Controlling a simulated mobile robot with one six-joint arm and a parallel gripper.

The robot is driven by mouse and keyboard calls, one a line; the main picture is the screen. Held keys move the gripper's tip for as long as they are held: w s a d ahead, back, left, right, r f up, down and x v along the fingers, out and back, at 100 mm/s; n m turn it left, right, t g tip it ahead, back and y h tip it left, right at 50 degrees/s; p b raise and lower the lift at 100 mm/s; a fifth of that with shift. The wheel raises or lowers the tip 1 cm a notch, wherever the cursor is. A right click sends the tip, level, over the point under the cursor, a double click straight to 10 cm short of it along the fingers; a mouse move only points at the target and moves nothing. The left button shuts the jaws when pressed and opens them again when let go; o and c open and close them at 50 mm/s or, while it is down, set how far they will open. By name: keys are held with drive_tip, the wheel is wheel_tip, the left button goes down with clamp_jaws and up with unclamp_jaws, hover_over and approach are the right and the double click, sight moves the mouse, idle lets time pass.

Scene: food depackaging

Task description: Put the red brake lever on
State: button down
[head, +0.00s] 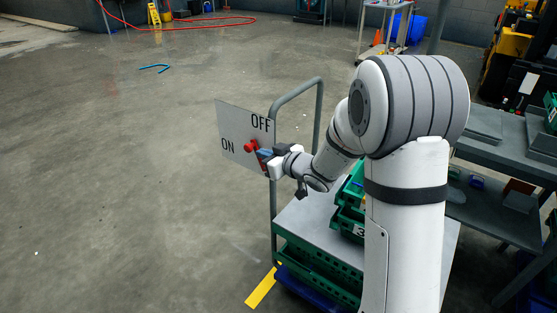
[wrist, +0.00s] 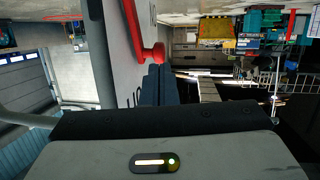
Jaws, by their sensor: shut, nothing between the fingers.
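The red brake lever (head: 249,147) is mounted on a white plate (head: 232,128) marked OFF at upper right and ON at left. Its red end lies between the two words, and my gripper hides part of it. In the wrist view the lever (wrist: 135,30) is a red bar with a round end, just beyond my fingers. My gripper (head: 265,155) is at the plate, right beside the lever. In the wrist view its dark fingers (wrist: 156,80) are together and hold nothing. I cannot tell whether they touch the lever.
The plate stands by the grey handle (head: 318,120) of a cart (head: 300,222) carrying green crates (head: 350,197). A grey shelf table (head: 500,165) stands at right. A blue item (head: 154,67) lies on the floor. The floor at left is mostly clear.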

sight(248, 148)
drive_tip(key=shift+x, duration=1.75)
drive_tip(key=shift+w+a, duration=0.7)
drive_tip(key=shift+a, duration=0.2)
drive_tip(key=a+r+p+v, duration=0.1)
drive_tip(key=r+p+v, duration=0.1)
drive_tip(key=v, duration=1.1)
drive_tip(key=shift+d+r, duration=0.3)
drive_tip(key=shift+r, duration=0.45)
drive_tip(key=shift+s, duration=0.1)
